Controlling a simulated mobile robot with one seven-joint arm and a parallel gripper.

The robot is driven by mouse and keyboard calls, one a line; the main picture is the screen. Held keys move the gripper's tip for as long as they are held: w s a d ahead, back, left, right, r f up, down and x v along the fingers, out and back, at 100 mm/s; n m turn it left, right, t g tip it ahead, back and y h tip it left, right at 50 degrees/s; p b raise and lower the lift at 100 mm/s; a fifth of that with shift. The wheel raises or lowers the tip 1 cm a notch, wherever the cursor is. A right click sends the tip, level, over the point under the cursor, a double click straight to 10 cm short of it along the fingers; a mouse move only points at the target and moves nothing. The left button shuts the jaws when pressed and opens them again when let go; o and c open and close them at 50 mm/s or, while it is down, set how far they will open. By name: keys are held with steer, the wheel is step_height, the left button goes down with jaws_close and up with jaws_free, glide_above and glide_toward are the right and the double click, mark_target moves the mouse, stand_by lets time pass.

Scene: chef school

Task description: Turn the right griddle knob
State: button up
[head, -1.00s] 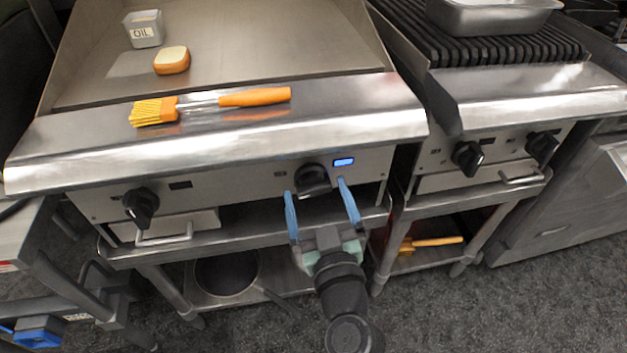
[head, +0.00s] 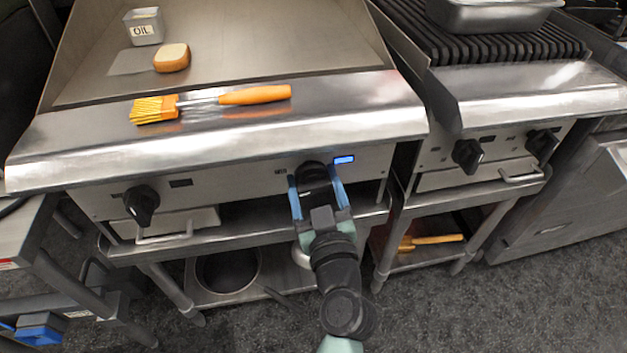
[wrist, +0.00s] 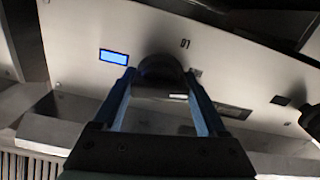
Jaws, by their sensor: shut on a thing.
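The right griddle knob (head: 312,172) is black and round, on the griddle's steel front panel (head: 232,180). My gripper (head: 315,180) has its two blue fingers shut on the knob, one at each side. In the wrist view the knob (wrist: 161,76) shows between the fingertips, with its lower part between the blue fingers. A blue-lit display (head: 344,160) is just right of the knob in the head view. The left griddle knob (head: 141,204) is black and stands apart from my gripper.
The griddle top holds an oil container (head: 144,27), a bun (head: 171,57) and an orange-handled brush (head: 210,100). To the right is a grill (head: 500,45) with two black knobs. A shelf (head: 255,232) runs below the griddle panel.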

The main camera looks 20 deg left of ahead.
steer(key=shift+c, duration=0.4)
steer(key=shift+m, duration=0.4)
steer(key=m, duration=0.9)
steer(key=m+p, duration=0.1)
steer(key=m, duration=0.4)
steer(key=shift+m+p, duration=0.4)
steer(key=m+p, duration=0.1)
steer(key=m, duration=0.3)
steer(key=shift+f+m, duration=0.1)
steer(key=shift+m, duration=0.2)
